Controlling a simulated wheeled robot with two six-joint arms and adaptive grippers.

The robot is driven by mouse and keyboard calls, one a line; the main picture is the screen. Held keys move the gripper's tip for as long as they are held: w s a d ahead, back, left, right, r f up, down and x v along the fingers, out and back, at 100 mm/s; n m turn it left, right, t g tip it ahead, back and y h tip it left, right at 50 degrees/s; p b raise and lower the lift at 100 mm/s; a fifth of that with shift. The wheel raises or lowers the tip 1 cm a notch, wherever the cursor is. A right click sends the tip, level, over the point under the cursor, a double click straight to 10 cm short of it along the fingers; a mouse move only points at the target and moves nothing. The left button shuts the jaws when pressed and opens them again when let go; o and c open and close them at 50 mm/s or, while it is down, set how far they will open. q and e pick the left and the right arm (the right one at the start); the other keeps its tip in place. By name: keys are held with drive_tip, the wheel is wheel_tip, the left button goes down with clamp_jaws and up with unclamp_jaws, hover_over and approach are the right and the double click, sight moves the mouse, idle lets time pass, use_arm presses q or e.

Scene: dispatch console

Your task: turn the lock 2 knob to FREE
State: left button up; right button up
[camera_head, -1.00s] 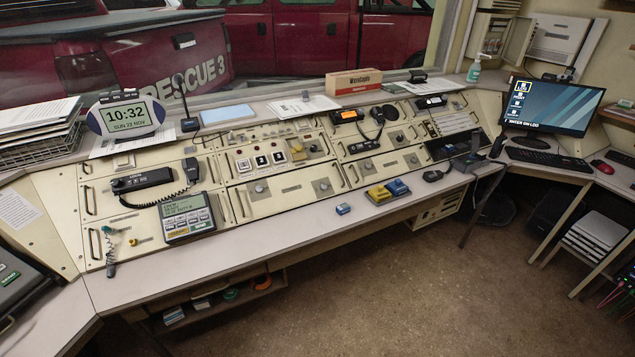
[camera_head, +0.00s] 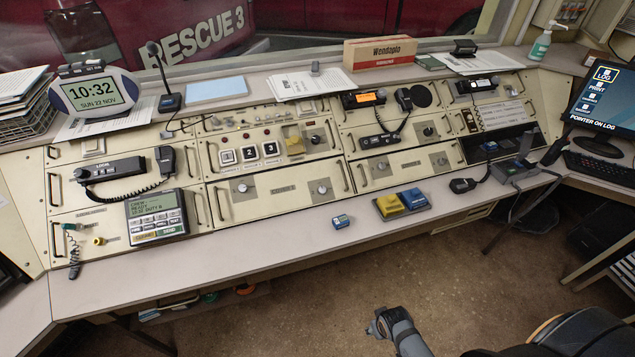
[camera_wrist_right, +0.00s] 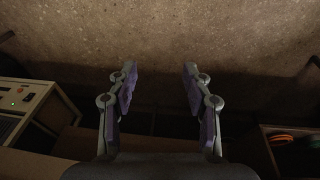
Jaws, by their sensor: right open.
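The console's lower panels carry several round silver knobs on grey plates. One knob (camera_head: 241,187) is left of centre and another knob (camera_head: 322,188) is to its right, on the same panel. Two more, a third knob (camera_head: 381,166) and a fourth knob (camera_head: 442,160), are on the panel further right. Their lettering is too small to read, so I cannot tell which is lock 2 or where it points. My right gripper (camera_wrist_right: 159,72) is open and empty, over the floor in the right wrist view, away from the knobs. My left gripper is not in view.
A yellow and blue pedal-like unit (camera_head: 402,203) and a small blue box (camera_head: 342,221) are on the desk ledge (camera_head: 270,237). A keypad terminal (camera_head: 156,216) stands at left. Numbered switches (camera_head: 249,153) sit above the knobs. Brown floor (camera_head: 300,310) before the desk is open.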

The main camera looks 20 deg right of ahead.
drive_tip(key=w+a+r+t, duration=0.1)
drive_tip(key=w+r, duration=0.4)
drive_tip(key=r, duration=0.6)
drive_tip(key=w+a+r, duration=0.1)
drive_tip(key=w+r, duration=0.5)
drive_tip(key=r, duration=0.6)
drive_tip(key=w+r, duration=0.1)
drive_tip(key=w, duration=0.3)
drive_tip(key=w+a+r+m, duration=0.1)
drive_tip(key=w+r, duration=0.1)
drive_tip(key=w, duration=0.3)
drive_tip(key=w+a+r+m+t+p, duration=0.1)
drive_tip(key=w+r, duration=0.1)
drive_tip(key=w, duration=0.2)
drive_tip(key=shift+w+r, duration=0.1)
drive_tip(key=shift+w, duration=0.05)
drive_tip(key=y, duration=0.1)
approach(322, 190)
drive_tip(key=r, duration=0.1)
drive_tip(key=shift+m, duration=0.3)
drive_tip(key=x, duration=0.9)
drive_tip(key=shift+f, duration=0.25)
clamp_jaws()
